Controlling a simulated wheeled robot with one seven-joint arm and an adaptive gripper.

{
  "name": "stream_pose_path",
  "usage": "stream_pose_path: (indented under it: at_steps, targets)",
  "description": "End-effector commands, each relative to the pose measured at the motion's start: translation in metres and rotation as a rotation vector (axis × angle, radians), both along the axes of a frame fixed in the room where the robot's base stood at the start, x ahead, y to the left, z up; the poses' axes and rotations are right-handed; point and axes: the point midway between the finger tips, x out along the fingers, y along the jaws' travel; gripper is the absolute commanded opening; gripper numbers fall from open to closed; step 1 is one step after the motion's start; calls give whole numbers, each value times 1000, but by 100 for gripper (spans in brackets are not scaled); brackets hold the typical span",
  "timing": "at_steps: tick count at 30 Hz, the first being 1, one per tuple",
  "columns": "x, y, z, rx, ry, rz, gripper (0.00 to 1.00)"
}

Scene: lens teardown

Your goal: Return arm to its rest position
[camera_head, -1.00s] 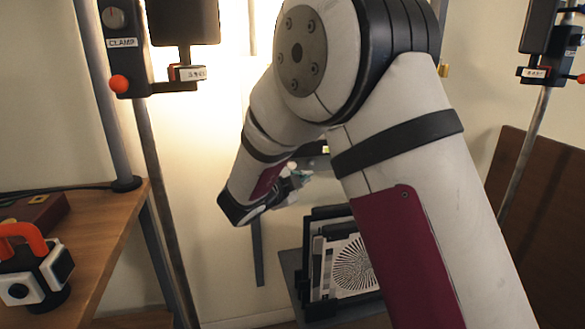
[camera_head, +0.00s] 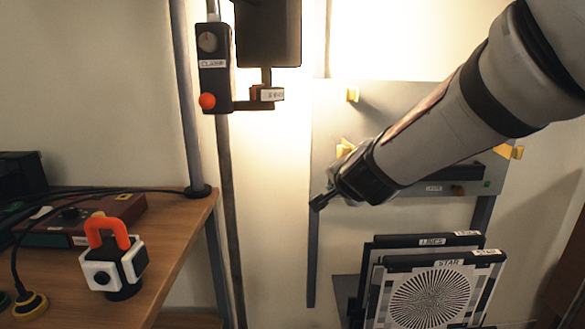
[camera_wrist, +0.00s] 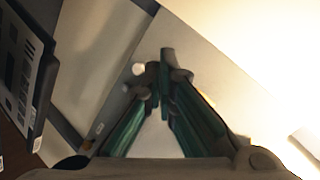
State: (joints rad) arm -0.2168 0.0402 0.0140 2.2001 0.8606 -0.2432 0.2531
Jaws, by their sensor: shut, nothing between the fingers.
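My gripper (camera_head: 322,201) is at the end of my arm, which reaches in from the upper right in the head view. It is shut and empty, in the air in front of the grey panel (camera_head: 400,110) and above the test charts. In the wrist view the dark green fingers of my gripper (camera_wrist: 163,75) come together at their tips with nothing between them. My upper arm links are partly outside the head view.
Test charts, a STAR chart (camera_head: 432,300) in front of a LINES chart (camera_head: 425,240), stand below my arm. A post with a CLAMP box (camera_head: 213,65) is left of my gripper. A wooden table (camera_head: 180,255) holds an orange-handled block (camera_head: 112,270).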

Motion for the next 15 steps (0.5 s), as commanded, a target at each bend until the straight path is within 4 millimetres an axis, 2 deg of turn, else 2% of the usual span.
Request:
stream_pose_path:
  at_steps: [1, 3, 8, 11, 15]
  targets:
    - [-20, 4, 8, -16, 26, 76, 0]
    - [-50, 12, 9, -49, 83, 191, 0]
    - [-132, 17, 3, -155, 231, 427, 0]
    - [-191, 10, -7, -233, 343, 553, 0]
    - [-273, -12, -24, -343, 517, 691, 0]
